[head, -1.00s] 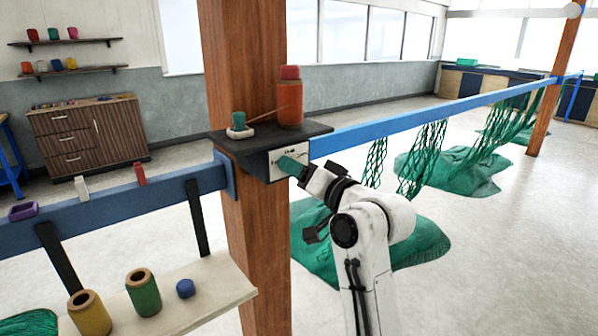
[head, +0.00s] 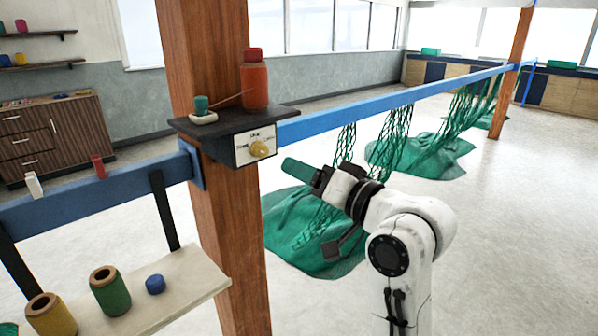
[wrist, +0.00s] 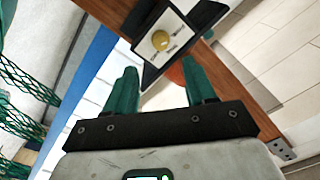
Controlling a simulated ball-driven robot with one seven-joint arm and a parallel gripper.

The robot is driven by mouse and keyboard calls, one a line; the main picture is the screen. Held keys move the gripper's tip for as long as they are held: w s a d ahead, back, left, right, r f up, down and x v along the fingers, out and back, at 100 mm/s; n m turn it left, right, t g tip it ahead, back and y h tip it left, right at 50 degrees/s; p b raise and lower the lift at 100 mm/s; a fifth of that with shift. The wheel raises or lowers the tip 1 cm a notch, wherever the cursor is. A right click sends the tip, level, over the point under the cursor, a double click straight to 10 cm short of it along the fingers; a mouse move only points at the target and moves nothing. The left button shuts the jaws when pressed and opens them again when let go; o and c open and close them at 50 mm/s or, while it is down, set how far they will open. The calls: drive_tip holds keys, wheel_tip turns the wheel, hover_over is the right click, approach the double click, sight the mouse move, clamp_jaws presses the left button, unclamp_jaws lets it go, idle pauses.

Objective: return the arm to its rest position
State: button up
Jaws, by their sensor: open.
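My arm reaches up from the lower right in the head view. My gripper (head: 299,171) has green fingers and sits to the right of and a little below a white dial panel (head: 242,157) on the wooden post. The panel's yellow knob (head: 259,149) is in full view, with small lettering around it. In the wrist view the two green fingers of my gripper (wrist: 162,83) stand apart with nothing between them. The knob (wrist: 161,41) shows beyond the fingertips, clear of both.
A blue rail (head: 395,100) with hanging green nets (head: 396,140) runs behind my arm. A pale bench (head: 190,287) is lower left. Floor at right is clear.

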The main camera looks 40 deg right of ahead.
idle(0.4)
drive_tip(key=s+a+f+n+g, duration=0.1)
drive_tip(key=s+a+f+g, duration=0.15)
drive_tip(key=f, duration=0.65)
drive_tip(key=s+a+f+n+g, duration=0.1)
drive_tip(key=s+f+g, duration=0.25)
drive_tip(key=f, duration=0.55)
drive_tip(key=s+a+f+n+g, duration=0.1)
drive_tip(key=s+a+f+g, duration=0.15)
drive_tip(key=f, duration=0.65)
drive_tip(key=s+a+f+n+g, duration=0.1)
drive_tip(key=s+f+g, duration=0.3)
drive_tip(key=s+f, duration=0.3)
drive_tip(key=s+a+f+n+g+h, duration=0.1)
drive_tip(key=s+f+g, duration=0.3)
drive_tip(key=s+f, duration=0.4)
drive_tip(key=s+n, duration=0.1)
drive_tip(key=s, duration=0.3)
drive_tip(key=shift+s+n+g, duration=0.3)
drive_tip(key=shift+s+g, duration=0.05)
